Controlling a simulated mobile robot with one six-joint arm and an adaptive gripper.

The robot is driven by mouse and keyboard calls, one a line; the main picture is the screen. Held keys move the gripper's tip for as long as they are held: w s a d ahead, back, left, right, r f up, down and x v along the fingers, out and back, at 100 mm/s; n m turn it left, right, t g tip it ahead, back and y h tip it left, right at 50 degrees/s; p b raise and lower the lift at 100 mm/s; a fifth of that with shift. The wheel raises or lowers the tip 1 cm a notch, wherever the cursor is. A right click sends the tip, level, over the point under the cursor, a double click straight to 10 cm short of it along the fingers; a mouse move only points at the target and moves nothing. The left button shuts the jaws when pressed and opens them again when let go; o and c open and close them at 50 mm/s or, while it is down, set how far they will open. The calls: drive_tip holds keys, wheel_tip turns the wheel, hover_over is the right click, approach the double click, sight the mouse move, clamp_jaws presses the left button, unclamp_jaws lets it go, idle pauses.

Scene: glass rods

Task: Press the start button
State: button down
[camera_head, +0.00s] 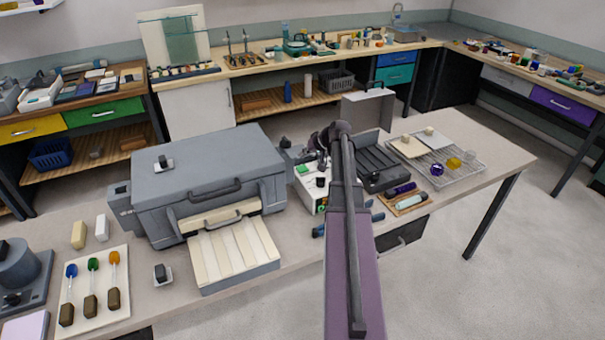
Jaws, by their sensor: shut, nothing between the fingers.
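A white control box (307,188) stands on the near table, just right of the large grey kiln-like machine. A small green button (322,208) shows low on its front, with a dark knob above it. The frame does not show which control is the start button. My arm reaches up from the bottom middle and partly covers the box's right side. My gripper (318,145) is small and dark at the arm's far end, by the top of the box. It is shut and empty. Its fingertips are hard to make out, and I cannot tell whether it touches the box.
The grey machine (205,165) has a slatted cream tray at its front. Right of my arm are a black ribbed unit (385,160), a small wooden tray (408,203) with rods and a wire rack (450,170) with coloured glass pieces. Spoon-like tools lie on a pale board (78,325) at left.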

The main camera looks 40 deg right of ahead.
sight(299, 167)
drive_tip(key=shift+f+b, duration=1.45)
drive_tip(key=shift+f, duration=0.35)
drive_tip(key=shift+f, duration=0.15)
drive_tip(key=shift+f+b, duration=0.3)
drive_tip(key=shift+b, duration=0.15)
drive_tip(key=shift+f+b, duration=0.45)
idle(1.2)
drive_tip(key=shift+r, duration=0.1)
drive_tip(key=shift+r+p, duration=0.85)
drive_tip(key=shift+p, duration=0.1)
wheel_tip(299, 167, up, 5)
drive_tip(key=p, duration=0.5)
idle(0.4)
